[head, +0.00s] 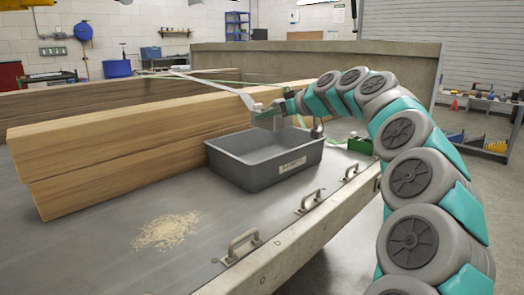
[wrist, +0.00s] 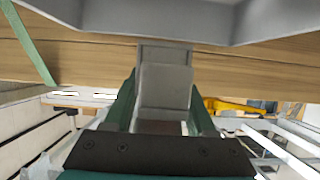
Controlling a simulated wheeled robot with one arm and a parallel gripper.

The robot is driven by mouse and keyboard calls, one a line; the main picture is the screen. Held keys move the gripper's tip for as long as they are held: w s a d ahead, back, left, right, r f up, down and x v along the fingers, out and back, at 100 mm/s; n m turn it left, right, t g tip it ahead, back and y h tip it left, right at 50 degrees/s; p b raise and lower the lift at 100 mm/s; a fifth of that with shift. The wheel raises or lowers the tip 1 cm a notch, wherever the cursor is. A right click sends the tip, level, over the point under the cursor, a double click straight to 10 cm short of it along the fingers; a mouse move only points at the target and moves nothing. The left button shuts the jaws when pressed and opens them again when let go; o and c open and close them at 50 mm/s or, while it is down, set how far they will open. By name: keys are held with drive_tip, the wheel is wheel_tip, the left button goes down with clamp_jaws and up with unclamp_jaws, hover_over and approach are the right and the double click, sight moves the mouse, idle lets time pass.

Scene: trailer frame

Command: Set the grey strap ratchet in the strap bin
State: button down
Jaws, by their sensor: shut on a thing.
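The grey strap ratchet (head: 267,117) is in my gripper (head: 283,108), above the strap bin in the head view. In the wrist view the ratchet (wrist: 165,88) sits between the two green fingers of my gripper (wrist: 163,110), which are shut on it. The strap bin (head: 235,172) is a grey open box with a pale label on its front, standing on the trailer deck. Its wall (wrist: 250,20) also shows along the top of the wrist view. The bin's floor is only partly visible.
A green item (head: 360,145) lies right of the bin. Metal handles (head: 243,245) line the deck edge, and sawdust (head: 167,231) lies front left.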

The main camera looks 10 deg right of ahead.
wheel_tip(320, 180, down, 8)
drive_tip(key=shift+f, duration=0.2)
idle(0.3)
drive_tip(key=shift+f+b, duration=0.6)
drive_tip(key=shift+b, duration=0.35)
drive_tip(key=c, duration=0.6)
unclamp_jaws()
drive_tip(key=shift+c, duration=0.2)
drive_tip(key=o, duration=0.4)
drive_tip(key=shift+f, duration=0.2)
drive_tip(key=shift+s+a, duration=0.1)
